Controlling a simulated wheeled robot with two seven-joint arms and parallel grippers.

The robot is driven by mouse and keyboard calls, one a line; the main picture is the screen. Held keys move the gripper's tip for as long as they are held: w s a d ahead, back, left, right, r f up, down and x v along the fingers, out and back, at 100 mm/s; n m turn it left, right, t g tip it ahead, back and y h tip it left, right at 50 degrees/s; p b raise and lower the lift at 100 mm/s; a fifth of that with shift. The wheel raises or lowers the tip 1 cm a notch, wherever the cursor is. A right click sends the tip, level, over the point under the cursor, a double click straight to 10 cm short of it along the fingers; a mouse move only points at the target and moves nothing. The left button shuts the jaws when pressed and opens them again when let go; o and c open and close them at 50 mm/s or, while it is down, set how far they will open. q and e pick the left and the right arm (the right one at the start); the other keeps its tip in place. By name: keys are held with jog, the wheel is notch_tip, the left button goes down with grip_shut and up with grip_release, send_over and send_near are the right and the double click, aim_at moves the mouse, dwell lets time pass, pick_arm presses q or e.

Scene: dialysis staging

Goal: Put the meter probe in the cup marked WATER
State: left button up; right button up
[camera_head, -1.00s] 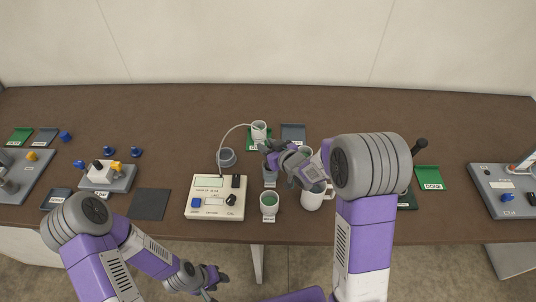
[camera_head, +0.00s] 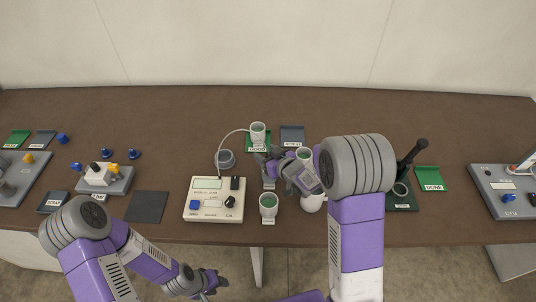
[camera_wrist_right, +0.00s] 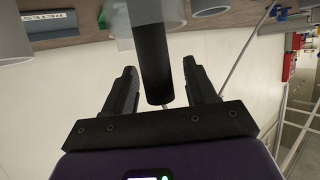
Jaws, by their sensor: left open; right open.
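The meter (camera_head: 215,198) is a cream box, and its white cable (camera_head: 232,133) arcs up and over toward the back cup (camera_head: 258,132). A dark rod (camera_wrist_right: 153,62), apparently the probe, lies between the open fingers of my right gripper (camera_wrist_right: 160,84) in the right wrist view, with a gap on both sides. Its far end meets a translucent grey cup or holder. In the head view my right gripper (camera_head: 264,158) hides the rod. A front cup (camera_head: 268,204) stands right of the meter. The cup labels are too small to read, so I cannot tell which is WATER. My left gripper (camera_head: 212,283) is open and empty before the table.
A further cup (camera_head: 304,154) and a white mug (camera_head: 312,203) are by my right forearm. A grey mat (camera_head: 292,135) lies at the back. A black-handled device (camera_head: 412,155) stands at right. The table's back strip is clear.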

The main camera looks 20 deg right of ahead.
jog(key=shift+r, duration=0.1)
jog(key=shift+s+d+r, duration=0.1)
jog(key=shift+s+r, duration=0.1)
jog(key=p+v, duration=0.2)
jog(key=v, duration=0.9)
jog(key=shift+s, duration=0.25)
jog(key=shift+d+r, duration=0.1)
